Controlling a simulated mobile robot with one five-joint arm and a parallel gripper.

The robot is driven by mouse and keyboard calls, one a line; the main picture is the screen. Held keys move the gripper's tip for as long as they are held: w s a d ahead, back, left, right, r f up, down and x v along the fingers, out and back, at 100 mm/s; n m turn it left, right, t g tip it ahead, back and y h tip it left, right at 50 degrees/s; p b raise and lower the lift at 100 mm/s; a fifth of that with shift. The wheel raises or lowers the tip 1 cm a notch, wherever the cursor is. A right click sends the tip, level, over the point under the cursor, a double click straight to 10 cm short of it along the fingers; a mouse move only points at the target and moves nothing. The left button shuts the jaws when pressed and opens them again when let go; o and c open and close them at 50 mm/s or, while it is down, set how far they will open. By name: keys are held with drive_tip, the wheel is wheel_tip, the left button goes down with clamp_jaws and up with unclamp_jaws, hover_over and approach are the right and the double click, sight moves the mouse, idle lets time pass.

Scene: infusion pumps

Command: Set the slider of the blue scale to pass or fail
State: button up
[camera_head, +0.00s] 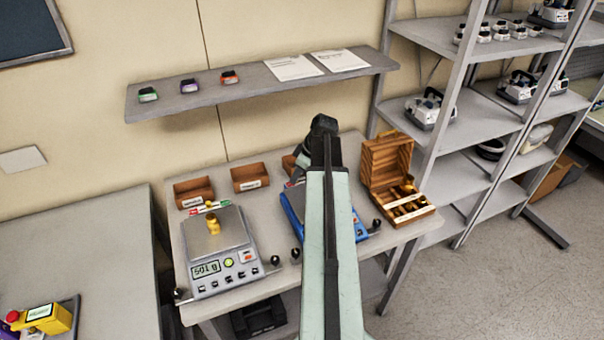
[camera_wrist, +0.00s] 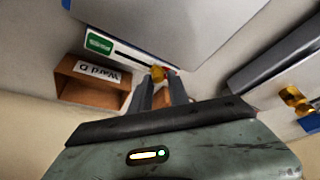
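The blue scale (camera_head: 290,215) is partly hidden behind my arm in the head view. In the wrist view its slider strip shows a green label (camera_wrist: 98,43), a dark slot (camera_wrist: 133,56) and a yellow knob (camera_wrist: 157,73). The knob is at the slot's end away from the green label, beside a small bit of red. My gripper (camera_wrist: 162,80) has its two dark fingers apart, with their tips at the knob. Whether they touch it cannot be told. In the head view my gripper's fingers are hidden behind the arm.
A grey scale (camera_head: 236,262) with a brass weight (camera_head: 213,226) stands left of the blue one. Small wooden boxes (camera_head: 250,178) are at the back, one labelled Ward D (camera_wrist: 68,85) in the wrist view. An open wooden case (camera_head: 385,157) is at right, below a wall shelf (camera_head: 245,88).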

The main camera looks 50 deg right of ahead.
drive_tip(key=shift+o, duration=1.4)
drive_tip(key=shift+a+r, duration=0.1)
drive_tip(key=shift+a, duration=0.2)
drive_tip(key=shift+s+d, duration=0.1)
drive_tip(key=shift+d, duration=0.05)
drive_tip(key=p+v, duration=0.7)
drive_tip(key=v, duration=0.1)
